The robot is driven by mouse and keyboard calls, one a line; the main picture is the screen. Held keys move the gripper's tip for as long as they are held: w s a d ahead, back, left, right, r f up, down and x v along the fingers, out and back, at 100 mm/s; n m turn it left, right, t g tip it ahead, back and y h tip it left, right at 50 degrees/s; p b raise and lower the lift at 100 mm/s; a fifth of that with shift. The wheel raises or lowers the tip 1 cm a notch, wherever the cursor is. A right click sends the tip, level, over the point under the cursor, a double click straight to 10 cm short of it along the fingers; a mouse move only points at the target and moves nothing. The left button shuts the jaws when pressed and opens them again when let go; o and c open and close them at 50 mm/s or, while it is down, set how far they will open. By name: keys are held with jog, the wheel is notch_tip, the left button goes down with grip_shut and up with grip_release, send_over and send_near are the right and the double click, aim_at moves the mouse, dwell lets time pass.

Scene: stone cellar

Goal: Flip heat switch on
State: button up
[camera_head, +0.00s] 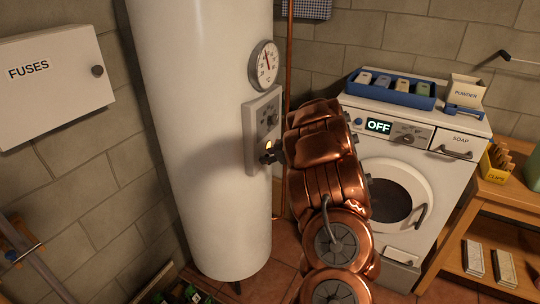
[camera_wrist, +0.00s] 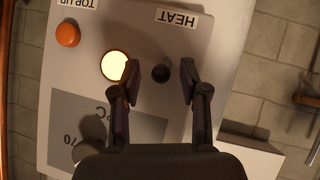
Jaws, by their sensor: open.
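The heat switch (camera_wrist: 161,73) is a small dark knob beside the upside-down HEAT label (camera_wrist: 177,18) in the wrist view. My gripper (camera_wrist: 160,67) is open, with one finger on each side of the switch. There are visible gaps between the switch and both fingers. A lit pale yellow lamp (camera_wrist: 114,65) sits left of the switch, close to the left fingertip. In the head view, my gripper (camera_head: 270,155) is at the lower part of the control panel (camera_head: 252,120) on the white boiler (camera_head: 200,110). My copper arm hides part of that area, so the switch is not clear there.
An orange button (camera_wrist: 67,34) by the TOP UP label and a grey display are on the same panel. A dial gauge (camera_head: 263,65) is above it. A washing machine (camera_head: 440,185) reading OFF stands right of my arm. The FUSES box (camera_head: 50,80) hangs left.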

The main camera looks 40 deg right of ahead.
jog(key=v, duration=1.2)
dwell(0.3)
jog(key=shift+w, duration=0.1)
